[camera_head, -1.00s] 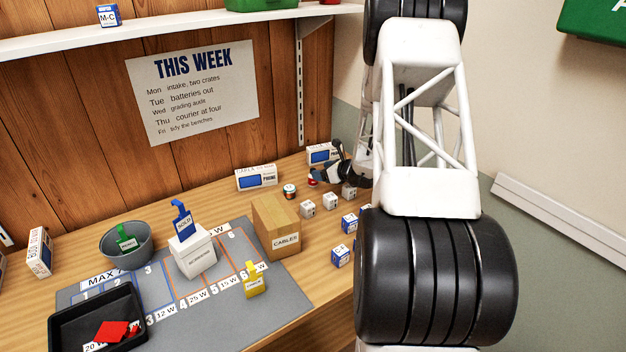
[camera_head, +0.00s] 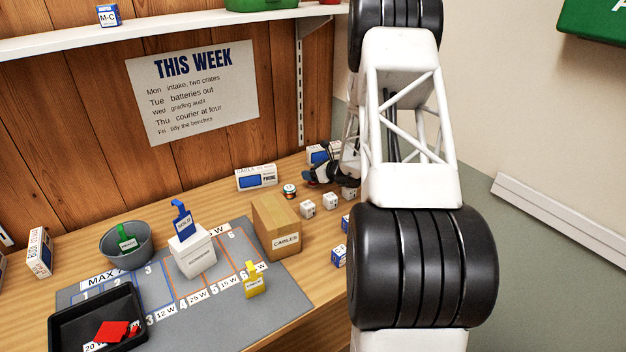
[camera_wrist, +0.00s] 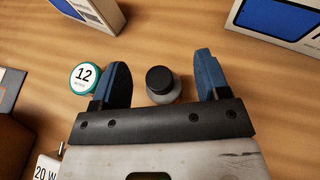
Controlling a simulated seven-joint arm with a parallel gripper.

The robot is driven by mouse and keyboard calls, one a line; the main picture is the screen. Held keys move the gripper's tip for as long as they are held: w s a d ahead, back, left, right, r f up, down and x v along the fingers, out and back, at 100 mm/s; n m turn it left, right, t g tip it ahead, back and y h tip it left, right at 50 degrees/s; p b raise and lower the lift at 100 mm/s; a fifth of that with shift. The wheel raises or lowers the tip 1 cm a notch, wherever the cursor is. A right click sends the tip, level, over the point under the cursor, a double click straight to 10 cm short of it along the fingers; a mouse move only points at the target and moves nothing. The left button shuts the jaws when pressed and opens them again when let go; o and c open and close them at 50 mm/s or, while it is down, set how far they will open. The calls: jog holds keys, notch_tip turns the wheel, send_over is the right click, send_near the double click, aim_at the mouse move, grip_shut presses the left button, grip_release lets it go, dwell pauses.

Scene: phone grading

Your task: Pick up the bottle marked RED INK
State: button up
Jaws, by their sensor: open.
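In the wrist view a small bottle with a black cap (camera_wrist: 160,80) stands upright between the two blue fingers of my gripper (camera_wrist: 163,66). The fingers are apart, with a gap on each side of the cap. No label shows on the bottle from above, so I cannot read RED INK on it. In the head view my gripper (camera_head: 318,174) is low over the back right of the bench. My arm and gripper hide much there, and I cannot make out the bottle clearly.
A round container with a teal-rimmed lid marked 12 (camera_wrist: 86,74) is close outside the left finger; the head view shows a small jar (camera_head: 289,191) there. A phone box (camera_head: 256,178) stands behind. White cubes (camera_head: 307,209) and the CABLES carton (camera_head: 272,226) are in front.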

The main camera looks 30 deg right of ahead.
jog(key=shift+c, duration=0.5)
jog(key=c, duration=0.9)
jog(key=shift+r, duration=0.15)
jog(key=shift+r, duration=4.9)
